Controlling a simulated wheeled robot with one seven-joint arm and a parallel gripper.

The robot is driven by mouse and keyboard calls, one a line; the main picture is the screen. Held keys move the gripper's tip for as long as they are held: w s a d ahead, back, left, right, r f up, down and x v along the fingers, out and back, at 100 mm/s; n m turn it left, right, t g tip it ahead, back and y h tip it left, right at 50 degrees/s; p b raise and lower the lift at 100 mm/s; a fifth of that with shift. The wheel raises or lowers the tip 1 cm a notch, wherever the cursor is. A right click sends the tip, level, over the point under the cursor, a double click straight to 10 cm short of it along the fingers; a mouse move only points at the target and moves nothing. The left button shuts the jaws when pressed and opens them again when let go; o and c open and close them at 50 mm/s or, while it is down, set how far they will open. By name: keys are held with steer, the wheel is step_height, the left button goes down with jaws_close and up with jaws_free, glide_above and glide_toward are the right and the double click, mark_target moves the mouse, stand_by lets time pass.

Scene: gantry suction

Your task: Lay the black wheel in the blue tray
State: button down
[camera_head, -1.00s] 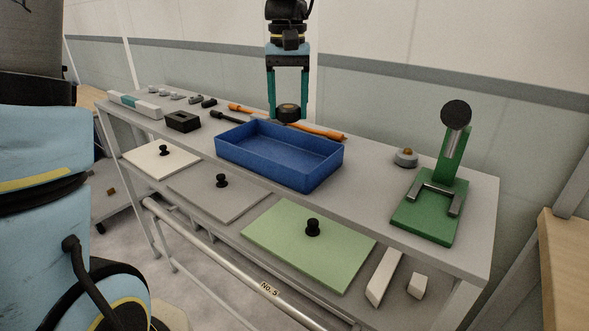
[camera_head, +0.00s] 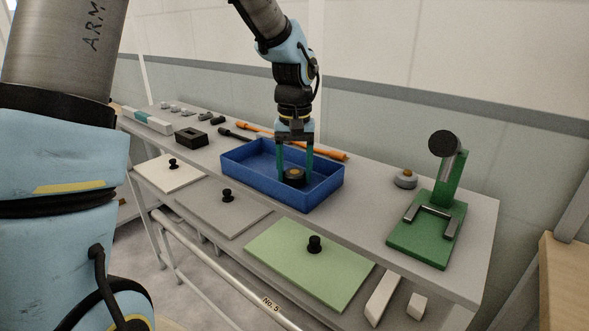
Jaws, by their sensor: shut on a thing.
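The blue tray (camera_head: 325,199) stands on the grey bench top, open at the top. My gripper (camera_head: 295,177) points down into the right part of the tray. Its two green fingers are shut on the black wheel (camera_head: 294,178), a short dark cylinder with a tan centre. The wheel is within the tray walls, low and near the floor. I cannot tell whether it touches the floor.
Orange-handled tools (camera_head: 333,154) lie behind the tray. A black block (camera_head: 191,136) is to the left. Lidded panels (camera_head: 310,262) sit below in front.

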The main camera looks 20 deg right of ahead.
mark_target(294, 173)
steer(key=shift+f, duration=0.1)
steer(key=shift+c, duration=0.6)
jaws_free()
step_height(294, 173, up, 12)
steer(key=b, duration=0.2)
steer(key=w+a+f+n, duration=0.1)
steer(key=a+f, duration=0.2)
steer(key=a, duration=0.4)
steer(key=w+a+f+n, duration=0.1)
steer(key=w+a+f, duration=0.1)
steer(key=a+f, duration=0.35)
steer(key=s+a+f+n, duration=0.1)
steer(key=s+a+f, duration=0.2)
steer(key=a, duration=0.5)
steer(key=s+a+f+t, duration=0.1)
steer(key=s+a+f, duration=0.2)
steer(key=a, duration=0.6)
steer(key=shift+s+a+n+t, duration=0.25)
steer(key=shift+a+n+t, duration=0.05)
steer(key=shift+n, duration=0.1)
